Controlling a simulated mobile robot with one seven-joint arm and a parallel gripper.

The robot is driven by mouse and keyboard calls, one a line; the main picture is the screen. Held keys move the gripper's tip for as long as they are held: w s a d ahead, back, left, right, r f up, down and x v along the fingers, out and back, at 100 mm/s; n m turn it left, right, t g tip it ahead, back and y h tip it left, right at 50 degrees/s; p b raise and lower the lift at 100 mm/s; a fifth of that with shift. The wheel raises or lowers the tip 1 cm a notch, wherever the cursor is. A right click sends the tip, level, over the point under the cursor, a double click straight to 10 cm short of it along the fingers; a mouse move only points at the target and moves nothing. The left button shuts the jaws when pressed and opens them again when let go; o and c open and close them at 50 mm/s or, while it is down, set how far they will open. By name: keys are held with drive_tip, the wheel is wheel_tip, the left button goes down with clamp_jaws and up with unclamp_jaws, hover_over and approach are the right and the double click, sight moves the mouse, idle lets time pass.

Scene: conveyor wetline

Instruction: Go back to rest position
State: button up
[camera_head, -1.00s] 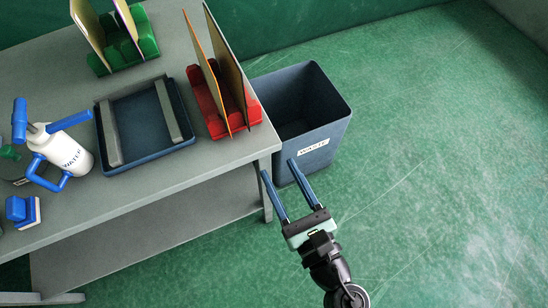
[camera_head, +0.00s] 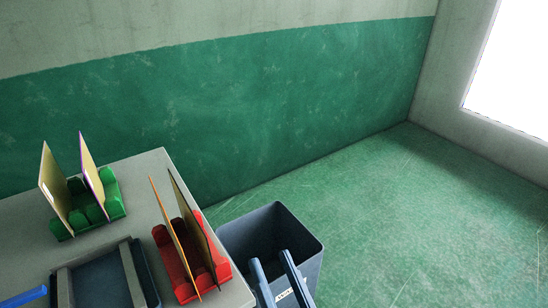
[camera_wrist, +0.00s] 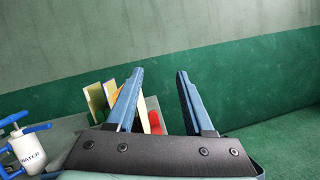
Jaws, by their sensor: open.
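My gripper (camera_head: 272,268) shows at the bottom of the head view, with its two blue fingers in front of the waste bin. In the wrist view my gripper (camera_wrist: 155,75) has its fingers spread apart, with nothing between them but the wall behind. The fingers point up in that view. The rest of my arm is out of the head view.
A grey table (camera_head: 150,183) stands at left. It bears a green rack (camera_head: 88,208) and a red rack (camera_head: 186,275) with upright panels, and a dark blue tray (camera_head: 150,280). The dark blue waste bin (camera_head: 305,262) stands beside it. Green floor (camera_head: 400,215) at right is clear.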

drive_tip(key=w+d+r+m+t+h, duration=0.15)
drive_tip(key=r+m+h, duration=0.25)
drive_tip(key=r+m, duration=0.4)
drive_tip(key=d+r+m+t+h+p, duration=0.1)
drive_tip(key=d+r+m+t+h, duration=0.2)
drive_tip(key=r+m, duration=0.5)
drive_tip(key=w+d+r+m+t+h, duration=0.1)
drive_tip(key=r+m+t+h, duration=0.35)
drive_tip(key=r, duration=0.65)
drive_tip(key=s+a+r+m+y, duration=0.1)
drive_tip(key=s+a+r+m, duration=0.1)
drive_tip(key=r+m, duration=0.6)
drive_tip(key=s+a+r+m+g+y+p, duration=0.1)
drive_tip(key=s+a+r+m, duration=0.2)
drive_tip(key=r+m, duration=0.5)
drive_tip(key=shift+s+a+r+m+y, duration=0.3)
drive_tip(key=shift+s+r+m+y, duration=0.05)
drive_tip(key=shift+r, duration=0.1)
